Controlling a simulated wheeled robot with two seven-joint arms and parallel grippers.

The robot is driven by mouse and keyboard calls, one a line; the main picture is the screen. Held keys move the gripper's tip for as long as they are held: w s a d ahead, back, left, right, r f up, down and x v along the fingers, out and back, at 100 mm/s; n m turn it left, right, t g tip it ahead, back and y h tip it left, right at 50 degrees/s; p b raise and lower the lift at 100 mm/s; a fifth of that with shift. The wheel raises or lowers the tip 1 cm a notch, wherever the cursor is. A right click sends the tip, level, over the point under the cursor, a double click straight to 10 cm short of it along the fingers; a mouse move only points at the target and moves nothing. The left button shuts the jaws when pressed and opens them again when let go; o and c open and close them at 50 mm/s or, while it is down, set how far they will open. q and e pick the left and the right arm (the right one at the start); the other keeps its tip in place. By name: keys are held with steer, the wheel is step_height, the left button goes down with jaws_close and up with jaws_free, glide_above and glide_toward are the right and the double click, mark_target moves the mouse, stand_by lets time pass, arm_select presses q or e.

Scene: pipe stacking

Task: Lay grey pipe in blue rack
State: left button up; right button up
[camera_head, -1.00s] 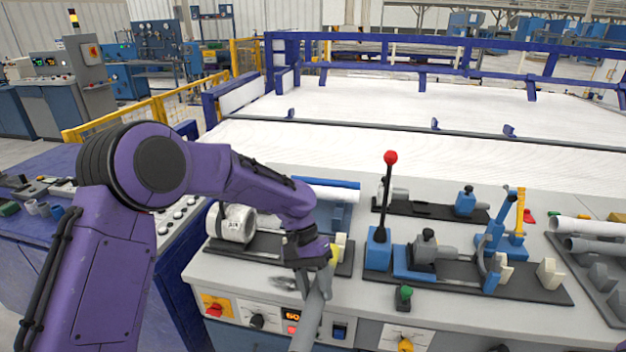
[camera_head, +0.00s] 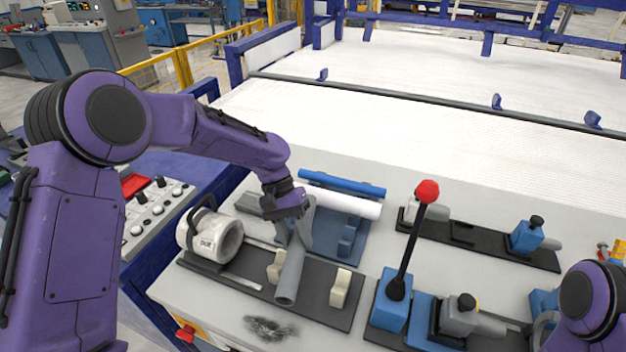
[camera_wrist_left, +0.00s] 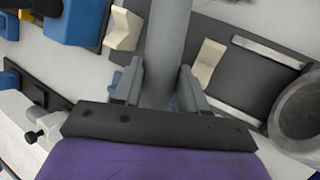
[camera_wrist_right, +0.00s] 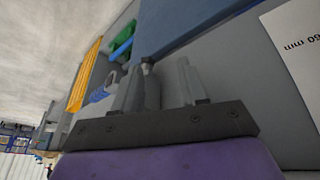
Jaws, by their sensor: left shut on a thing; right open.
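My left gripper (camera_head: 297,230) is shut on the grey pipe (camera_head: 290,273) near its far part. The pipe slants over the black fixture base, its open end toward the front. In the left wrist view the grey pipe (camera_wrist_left: 166,45) runs between the fingers (camera_wrist_left: 162,90). The blue rack (camera_head: 348,238) lies just right of and behind the gripper. A blue pipe (camera_head: 342,182) and a white pipe (camera_head: 343,203) lie at its back. The pipe's far end is partly hidden by my gripper. My right gripper (camera_wrist_right: 160,88) is open and empty.
A white pipe coupling (camera_head: 218,240) stands left of the held pipe, with cream blocks (camera_head: 340,288) on the black base (camera_head: 318,305). A lever with a red knob (camera_head: 427,192) rises right of the rack. A blue clamp (camera_head: 526,236) stands farther right.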

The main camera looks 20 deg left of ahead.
arm_select(q)
steer(key=w+d+r+n+t+p, duration=0.2)
steer(key=w+r+n+t+p, duration=0.3)
steer(key=w+n+t, duration=0.75)
steer(key=s+f+b, duration=0.1)
steer(key=f+b, duration=0.1)
steer(key=b, duration=0.1)
steer(key=s+f+n+g+b, duration=0.1)
steer(key=f+b, duration=0.1)
steer(key=f, duration=0.1)
steer(key=s+f+n+b, duration=0.1)
steer(key=f+b, duration=0.2)
steer(key=shift+s+f+g+b, duration=0.15)
steer(key=shift+f+g+b, duration=0.1)
steer(key=shift+b, duration=0.1)
steer(key=shift+f+b, duration=0.45)
steer(key=shift+f, duration=0.4)
steer(key=o, duration=1.2)
steer(key=shift+r, duration=0.1)
